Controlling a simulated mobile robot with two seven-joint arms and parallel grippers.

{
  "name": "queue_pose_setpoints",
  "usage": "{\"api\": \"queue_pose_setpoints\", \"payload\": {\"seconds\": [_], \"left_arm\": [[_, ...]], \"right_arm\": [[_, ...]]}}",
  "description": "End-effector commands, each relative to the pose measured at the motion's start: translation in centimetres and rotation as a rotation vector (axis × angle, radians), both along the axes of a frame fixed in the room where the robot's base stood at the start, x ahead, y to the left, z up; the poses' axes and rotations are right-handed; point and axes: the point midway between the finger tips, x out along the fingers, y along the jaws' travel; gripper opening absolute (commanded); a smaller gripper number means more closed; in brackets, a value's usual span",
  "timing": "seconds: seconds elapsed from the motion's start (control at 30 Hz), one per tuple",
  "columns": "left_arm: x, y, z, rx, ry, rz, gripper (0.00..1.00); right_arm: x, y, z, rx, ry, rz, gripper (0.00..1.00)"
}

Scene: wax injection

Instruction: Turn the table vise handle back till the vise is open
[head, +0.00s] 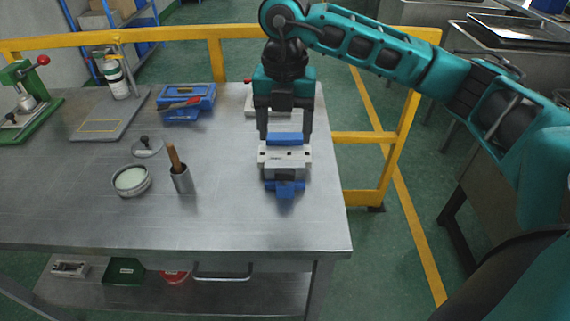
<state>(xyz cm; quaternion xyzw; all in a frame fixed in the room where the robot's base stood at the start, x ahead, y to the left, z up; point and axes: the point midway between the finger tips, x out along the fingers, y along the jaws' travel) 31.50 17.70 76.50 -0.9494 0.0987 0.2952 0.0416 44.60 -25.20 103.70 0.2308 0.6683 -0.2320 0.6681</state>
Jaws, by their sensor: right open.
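The table vise (285,188) is blue and stands near the right end of the metal table. A pale grey, two-part block (285,160) sits between its blue front part and its blue rear part. My right gripper (285,138) points down from above, with one finger on each side of the vise's rear blue part. It is open, and I see nothing gripped. I cannot tell whether the fingers touch the vise. The vise handle does not show clearly; the gripper may hide it. My left gripper is not in view.
A wooden-handled tool in a metal cup (181,180), a round dish (131,181) and a blue toolbox (186,104) stand left of the vise. A pale device (252,108) is partly hidden behind my gripper. The table's front middle is clear. A yellow rail (218,60) runs behind.

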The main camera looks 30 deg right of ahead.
Motion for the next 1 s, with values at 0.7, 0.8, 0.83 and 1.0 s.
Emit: {"api": "queue_pose_setpoints", "payload": {"seconds": [0.7, 0.8, 0.83, 1.0], "left_arm": [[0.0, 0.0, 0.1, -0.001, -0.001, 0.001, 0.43], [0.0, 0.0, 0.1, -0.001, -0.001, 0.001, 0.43], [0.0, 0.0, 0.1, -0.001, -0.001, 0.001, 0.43], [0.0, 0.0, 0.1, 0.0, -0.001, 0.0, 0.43]], "right_arm": [[0.0, 0.0, -10.2, 0.002, -0.001, 0.002, 0.7], [0.0, 0.0, -10.2, 0.002, -0.001, 0.002, 0.7], [0.0, 0.0, -10.2, 0.002, -0.001, 0.002, 0.7], [0.0, 0.0, -10.2, 0.002, -0.001, 0.002, 0.63]]}}
